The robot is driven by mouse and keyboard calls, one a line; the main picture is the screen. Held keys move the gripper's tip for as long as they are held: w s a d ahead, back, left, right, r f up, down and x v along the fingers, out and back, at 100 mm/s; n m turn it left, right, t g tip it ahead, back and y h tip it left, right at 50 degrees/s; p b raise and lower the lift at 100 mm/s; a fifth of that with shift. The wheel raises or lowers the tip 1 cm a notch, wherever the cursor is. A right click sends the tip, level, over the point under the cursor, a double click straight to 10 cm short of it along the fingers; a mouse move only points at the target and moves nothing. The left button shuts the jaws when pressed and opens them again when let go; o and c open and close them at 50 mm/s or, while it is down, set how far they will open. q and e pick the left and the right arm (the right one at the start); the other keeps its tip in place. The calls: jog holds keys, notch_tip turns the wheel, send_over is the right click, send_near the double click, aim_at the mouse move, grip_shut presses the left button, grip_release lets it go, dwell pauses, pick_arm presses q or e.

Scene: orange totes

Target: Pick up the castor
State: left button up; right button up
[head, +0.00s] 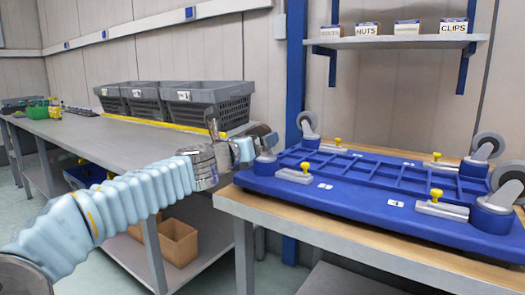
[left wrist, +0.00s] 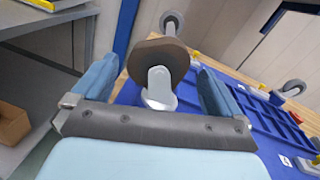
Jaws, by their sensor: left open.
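A castor (left wrist: 158,88) with a dark wheel and pale fork stands on a corner of the blue base. In the left wrist view it is between my two open blue fingers, with gaps at both sides. In the head view my left gripper (head: 256,146) reaches the base's near left corner and mostly hides this castor. Other castors stand upright at the far left corner (head: 307,123), the far right corner (head: 488,146) and the near right corner (head: 510,188). My right gripper is not in view.
The blue base (head: 370,205) lies on a wood-topped table (head: 300,222), with yellow-knobbed clamps (head: 436,200) on it. Dark grey bins (head: 205,98) stand on the grey bench at left. A shelf (head: 400,42) with labelled boxes hangs above; a blue post (head: 296,60) rises behind the table.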

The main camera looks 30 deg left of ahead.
pick_arm(q)
jog(key=w, duration=0.5)
jog(key=shift+w+a, duration=0.15)
jog(key=shift+a, duration=0.05)
jog(key=c, duration=1.3)
jog(key=shift+r, duration=0.15)
